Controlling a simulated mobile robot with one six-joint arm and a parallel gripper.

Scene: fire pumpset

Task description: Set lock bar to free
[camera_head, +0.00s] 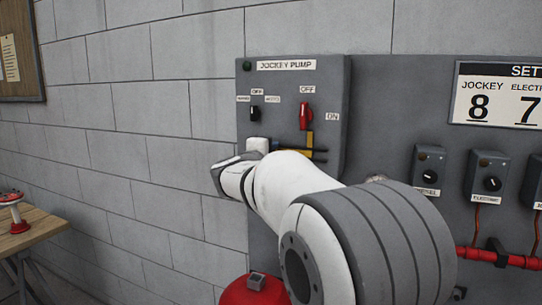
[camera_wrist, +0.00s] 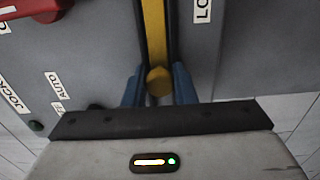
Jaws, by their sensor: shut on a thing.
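The yellow lock bar (camera_wrist: 155,38) runs down from the top of the wrist view and ends in a rounded yellow knob. My gripper (camera_wrist: 158,88) has its two blue fingers on either side of the knob and is shut on it. In the head view part of the yellow lock bar (camera_head: 309,141) shows on the jockey pump panel, below the red switch handle. A white label at the right of the wrist view reads "LO", the rest cut off.
The grey jockey pump panel (camera_head: 292,78) carries the red handle (camera_head: 305,116), set near vertical by an "OFF" label, and a small black selector (camera_head: 255,114). Smaller switch boxes (camera_head: 429,167) and a red pipe (camera_head: 500,258) lie to the right. A wooden table (camera_head: 38,228) stands at the left.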

